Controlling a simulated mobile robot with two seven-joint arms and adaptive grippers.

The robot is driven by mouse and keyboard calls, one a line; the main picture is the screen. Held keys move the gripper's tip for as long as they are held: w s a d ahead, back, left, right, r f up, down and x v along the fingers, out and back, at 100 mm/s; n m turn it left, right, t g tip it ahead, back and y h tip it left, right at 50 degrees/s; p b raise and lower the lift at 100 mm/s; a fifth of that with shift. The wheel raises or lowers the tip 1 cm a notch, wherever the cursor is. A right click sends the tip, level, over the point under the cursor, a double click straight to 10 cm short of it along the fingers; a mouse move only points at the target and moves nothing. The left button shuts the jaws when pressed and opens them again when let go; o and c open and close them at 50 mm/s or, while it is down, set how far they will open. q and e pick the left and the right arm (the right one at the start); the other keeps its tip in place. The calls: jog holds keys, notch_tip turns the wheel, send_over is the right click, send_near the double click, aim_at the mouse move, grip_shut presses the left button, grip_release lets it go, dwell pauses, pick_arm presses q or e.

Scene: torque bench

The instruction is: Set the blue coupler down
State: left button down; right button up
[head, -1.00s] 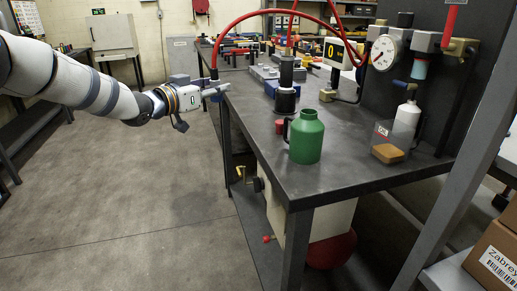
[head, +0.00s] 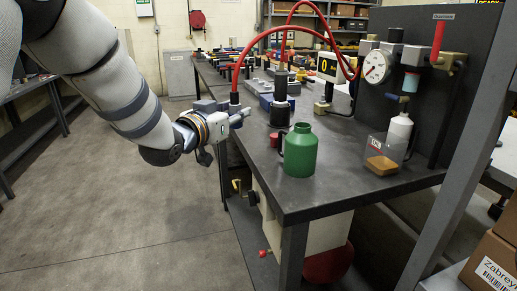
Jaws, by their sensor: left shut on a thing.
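My right gripper is not in view.
A black cylinder (head: 280,100) and blue block stand behind. A clear bin (head: 382,155) and white bottle (head: 398,135) are farther right. The front bench top is clear.

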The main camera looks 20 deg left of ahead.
pick_arm(q)
jog(key=b, duration=0.2)
send_over(258, 156)
jog(key=f, duration=0.7)
jog(key=shift+s+a+f, duration=0.15)
jog(key=shift+s+f, duration=0.05)
jog(key=shift+s, duration=0.05)
jog(key=shift+w+f, duration=0.15)
jog(key=shift+f, duration=0.7)
jog(key=shift+w+f, duration=0.1)
jog(key=shift+f, duration=0.75)
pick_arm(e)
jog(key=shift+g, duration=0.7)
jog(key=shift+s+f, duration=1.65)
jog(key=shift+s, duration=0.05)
pick_arm(q)
jog(key=shift+f, duration=0.2)
jog(key=c, duration=1.3)
grip_release()
